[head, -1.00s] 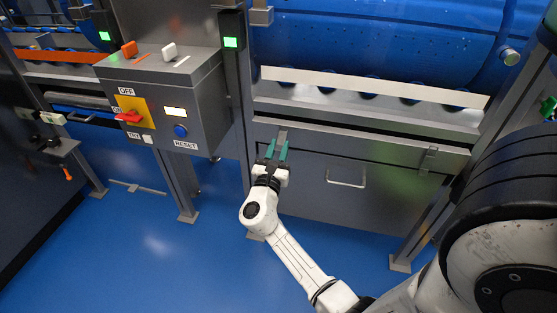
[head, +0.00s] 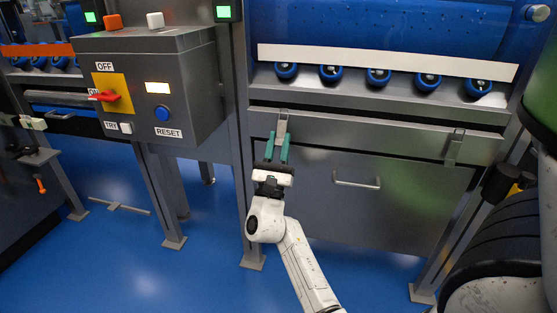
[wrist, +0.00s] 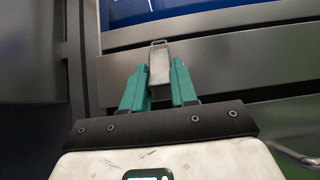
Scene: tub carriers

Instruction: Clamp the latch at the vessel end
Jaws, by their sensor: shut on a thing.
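A grey metal latch (head: 282,124) sits at the left end of the long steel rail above the drawer-like panel. My gripper (head: 277,146) has its green fingers on both sides of this latch and is shut on its lower part. In the wrist view the latch (wrist: 159,60) stands upright between the two fingertips, with a small wire loop at its top. Whether the loop is hooked on anything cannot be told. A second, similar latch (head: 454,148) is at the right end of the rail, apart from my gripper.
A grey control box (head: 150,90) with a red switch (head: 107,96) and blue RESET button (head: 162,114) stands left of my arm. The panel's handle (head: 357,181) juts out right of my gripper. Several blue rollers (head: 378,76) line the shelf above. Blue floor is open in front.

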